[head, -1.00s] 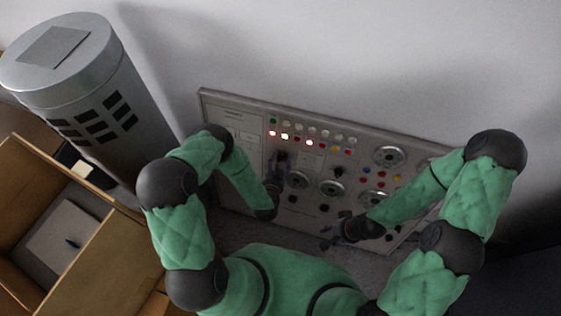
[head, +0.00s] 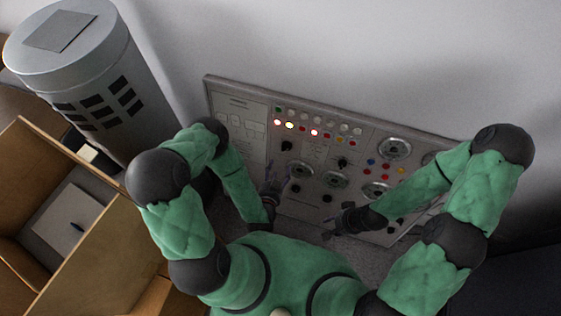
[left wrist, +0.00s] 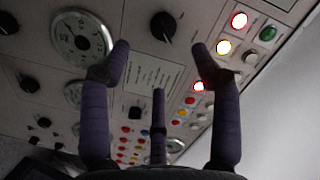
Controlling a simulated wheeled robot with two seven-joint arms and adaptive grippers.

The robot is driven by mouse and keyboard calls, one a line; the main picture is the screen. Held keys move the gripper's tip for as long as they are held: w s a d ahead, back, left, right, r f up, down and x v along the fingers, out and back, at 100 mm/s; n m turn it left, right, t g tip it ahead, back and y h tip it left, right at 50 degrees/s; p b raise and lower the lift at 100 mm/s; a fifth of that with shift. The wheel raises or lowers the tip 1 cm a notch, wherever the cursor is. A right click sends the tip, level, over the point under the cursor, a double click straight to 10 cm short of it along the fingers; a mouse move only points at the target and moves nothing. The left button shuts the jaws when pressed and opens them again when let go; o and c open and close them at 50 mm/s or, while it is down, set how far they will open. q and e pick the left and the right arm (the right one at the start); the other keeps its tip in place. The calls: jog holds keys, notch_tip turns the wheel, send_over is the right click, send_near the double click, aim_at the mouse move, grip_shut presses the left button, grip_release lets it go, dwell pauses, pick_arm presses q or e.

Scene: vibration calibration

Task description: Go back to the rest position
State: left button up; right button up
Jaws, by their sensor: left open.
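The grey control panel (head: 236,103) leans at the wall, with rows of lamps, buttons, knobs and round gauges. Two red lamps and a yellow lamp are lit in its upper rows. My left gripper (head: 274,184) is in front of the panel's lower left part, fingers pointing up at it. In the left wrist view its fingers (left wrist: 160,70) are spread and empty, with a black knob (left wrist: 163,26) and a gauge (left wrist: 82,36) beyond them. My right gripper (head: 332,228) is low before the panel's bottom edge; its fingers are too small and dark to read.
A large grey cylinder (head: 88,62) with dark vents stands left of the panel. Open wooden boxes (head: 92,255) lie at the lower left, one holding a pale flat item (head: 66,218). The wall right of the panel is bare.

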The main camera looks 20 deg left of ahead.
pick_arm(q)
jog(key=shift+v, duration=0.8)
notch_tip(320, 180, down, 5)
jog(key=d+n+g+h, duration=0.2)
jog(key=n+g+h, duration=0.1)
jog(key=n+g, duration=0.3)
jog(key=s+d+r+n+g+h+p, duration=0.1)
jog(key=s+d+r+n+g, duration=0.1)
jog(key=s+n+g, duration=0.3)
jog(key=s+g, duration=0.3)
jog(key=s, duration=0.3)
jog(key=shift+d+r+h, duration=0.2)
jog(key=shift+r+h, duration=0.1)
jog(key=shift+h, duration=0.1)
jog(key=shift+w, duration=0.1)
dwell(1.0)
